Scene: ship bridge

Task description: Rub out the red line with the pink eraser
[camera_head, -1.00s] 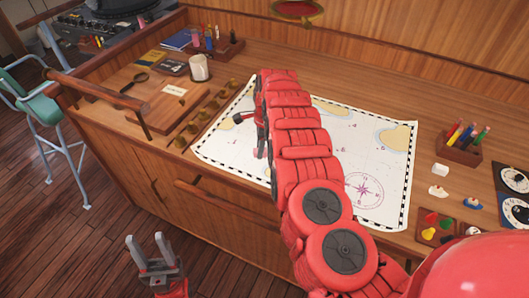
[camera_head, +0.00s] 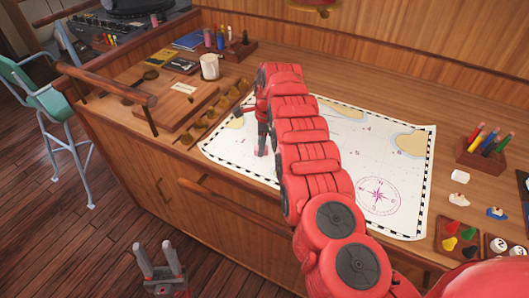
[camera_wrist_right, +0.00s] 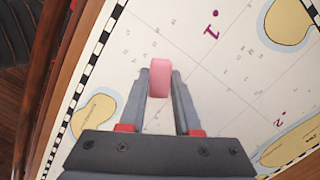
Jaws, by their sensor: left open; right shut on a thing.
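The pink eraser (camera_wrist_right: 159,78) is held between the fingertips of my right gripper (camera_wrist_right: 160,84) in the right wrist view. Behind it lies the white sea chart (camera_wrist_right: 135,62), which also shows on the desk in the head view (camera_head: 340,130). I cannot tell whether the eraser touches the chart. My right arm reaches over the chart and hides part of it. No red line can be made out in either view. My left gripper (camera_head: 158,252) is open and empty, low in front of the desk.
Left of the chart are a wooden board (camera_head: 180,100), a white mug (camera_head: 210,66) and a magnifying glass (camera_head: 145,78). On the right are a pen holder (camera_head: 483,150), small model boats (camera_head: 497,212) and a tray of coloured pieces (camera_head: 457,238). A rail runs along the desk front.

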